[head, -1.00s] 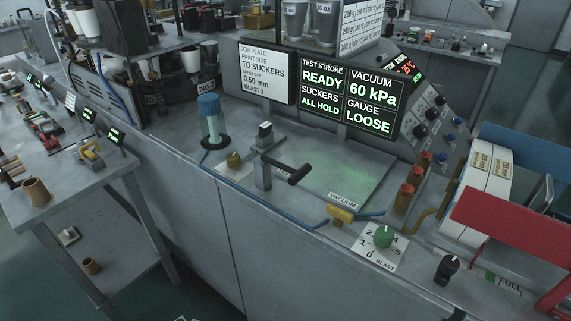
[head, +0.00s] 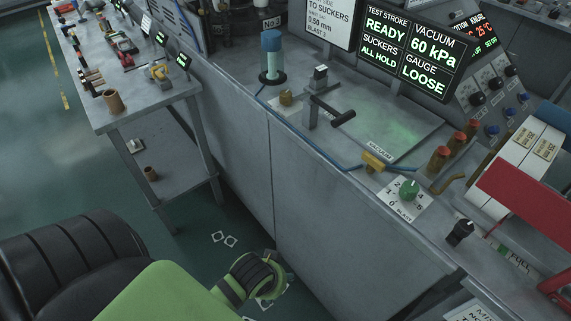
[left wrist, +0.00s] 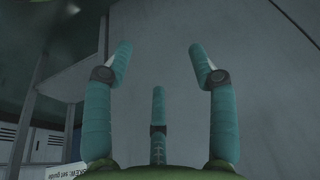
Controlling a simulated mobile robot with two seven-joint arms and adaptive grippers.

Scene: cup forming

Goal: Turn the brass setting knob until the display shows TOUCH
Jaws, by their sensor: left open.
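The small brass knob (head: 286,97) sits on the machine top, left of the black-handled lever, with a short blue-capped cylinder behind it. The display (head: 408,50) reads TEST STROKE READY, SUCKERS ALL HOLD, VACUUM 60 kPa and GAUGE LOOSE. My left arm comes in low in the head view, below the machine top; its fingers cannot be made out there. In the left wrist view my left gripper (left wrist: 159,60) is open and empty, its fingers spread before a plain grey surface. The knob does not show in that view. My right gripper is not in view.
The black-handled lever (head: 343,117) stands right of the knob. A yellow valve (head: 373,162), green BLAST dial (head: 409,190) and red-topped cylinders (head: 447,154) lie further right. A side table (head: 118,119) with tools stands left, with open floor in front.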

